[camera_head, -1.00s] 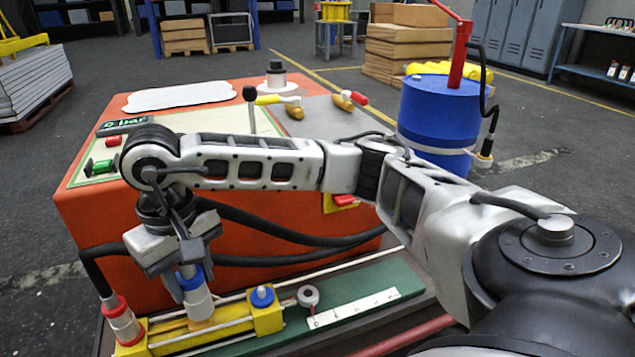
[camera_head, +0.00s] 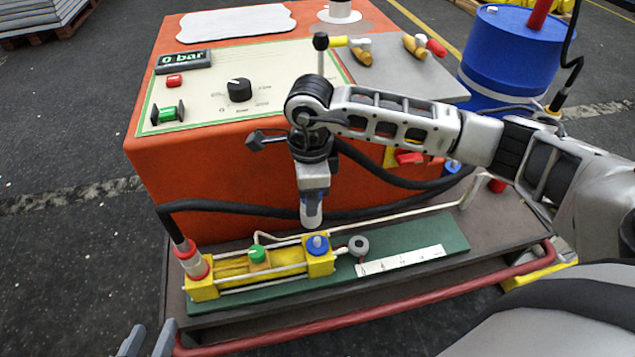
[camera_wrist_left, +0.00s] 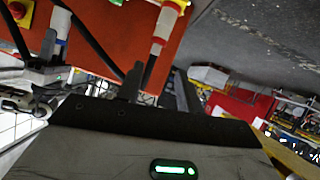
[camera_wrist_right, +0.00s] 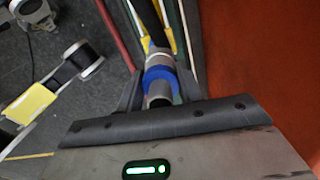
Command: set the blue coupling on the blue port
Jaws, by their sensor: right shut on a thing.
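The yellow cylinder (camera_head: 232,272) lies on a green plate. Its blue port (camera_head: 317,244) stands at its right end, its green port (camera_head: 257,255) left of it. My right gripper (camera_head: 312,192) is shut on the blue coupling (camera_head: 311,212), which points down just above the blue port; a small gap seems to show. In the right wrist view the coupling's blue ring (camera_wrist_right: 160,76) and grey sleeve sit between the fingers, with the port mostly hidden. My left gripper (camera_head: 146,341) is at the lower left edge, fingers apart and empty; they also show in the left wrist view (camera_wrist_left: 158,92).
A red-ringed coupling (camera_head: 190,258) with a black hose stands on the cylinder's left end. The orange cabinet (camera_head: 230,180) rises close behind. A red rail (camera_head: 350,315) runs along the front. A white scale (camera_head: 400,260) lies right of the cylinder.

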